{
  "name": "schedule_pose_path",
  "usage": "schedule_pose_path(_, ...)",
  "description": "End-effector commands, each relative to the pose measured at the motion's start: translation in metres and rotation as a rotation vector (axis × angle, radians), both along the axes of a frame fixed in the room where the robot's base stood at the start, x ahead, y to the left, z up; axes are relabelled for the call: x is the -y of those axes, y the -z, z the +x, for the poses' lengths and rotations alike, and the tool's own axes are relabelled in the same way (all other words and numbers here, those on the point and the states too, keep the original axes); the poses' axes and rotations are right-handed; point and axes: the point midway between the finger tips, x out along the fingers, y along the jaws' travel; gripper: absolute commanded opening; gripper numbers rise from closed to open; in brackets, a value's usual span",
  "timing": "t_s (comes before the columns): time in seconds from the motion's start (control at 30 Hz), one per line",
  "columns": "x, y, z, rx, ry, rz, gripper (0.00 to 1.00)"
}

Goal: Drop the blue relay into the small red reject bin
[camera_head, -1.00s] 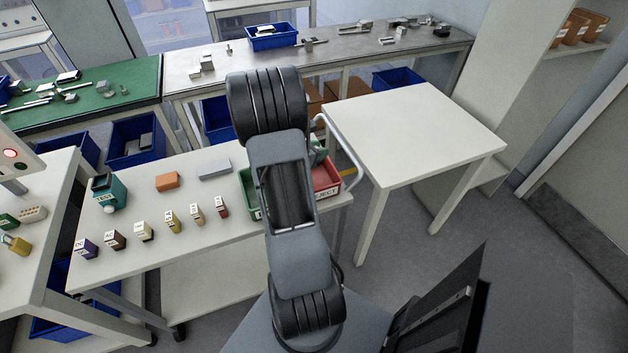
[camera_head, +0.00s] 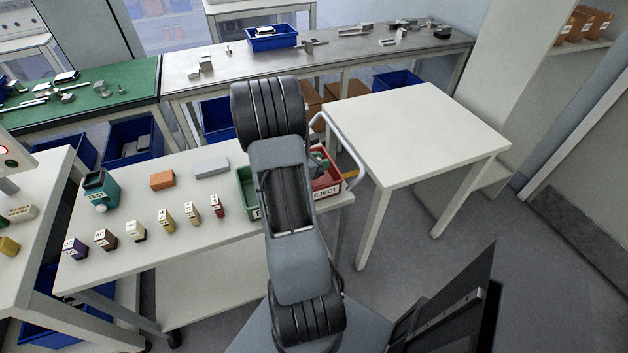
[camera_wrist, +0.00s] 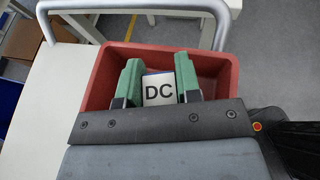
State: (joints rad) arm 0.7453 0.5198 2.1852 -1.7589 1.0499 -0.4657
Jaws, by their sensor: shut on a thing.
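My gripper (camera_wrist: 158,88) has green fingers shut on a block with a white face marked DC. A thin blue edge shows at the top of this blue relay (camera_wrist: 158,92); the rest of its body is hidden. In the wrist view, the relay and fingers are in front of the inside of the red reject bin (camera_wrist: 100,65). I cannot tell how deep they sit. In the head view, the bin (camera_head: 328,190) is at the table's right end, partly behind my arm. A green finger shows over it, and the relay is hidden there.
A green bin (camera_head: 246,190) stands left of the red one. Several small labelled relays stand in a row on the table (camera_head: 225,235), including a purple one (camera_head: 75,248). A metal rail (camera_wrist: 135,8) runs just beyond the bin. A bare white table (camera_head: 420,130) is at right.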

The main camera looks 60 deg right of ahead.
Motion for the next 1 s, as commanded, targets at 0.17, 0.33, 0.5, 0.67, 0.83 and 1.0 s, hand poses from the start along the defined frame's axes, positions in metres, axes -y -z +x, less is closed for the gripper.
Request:
schedule_pose_path(0.17, 0.0, 0.0, 0.0, 0.0, 0.0, 0.0, 0.4)
schedule_pose_path(0.33, 0.0, 0.0, 0.0, 0.0, 0.0, 0.0, 0.56)
schedule_pose_path(0.5, 0.0, 0.0, 0.0, 0.0, 0.0, 0.0, 0.61)
schedule_pose_path(0.67, -0.002, -0.001, 0.001, 0.0, -0.001, 0.0, 0.61)
schedule_pose_path(0.83, -0.018, -0.009, 0.008, 0.001, -0.004, -0.001, 0.61)
schedule_pose_path(1.0, -0.049, -0.022, 0.019, 0.002, -0.007, -0.001, 0.61)
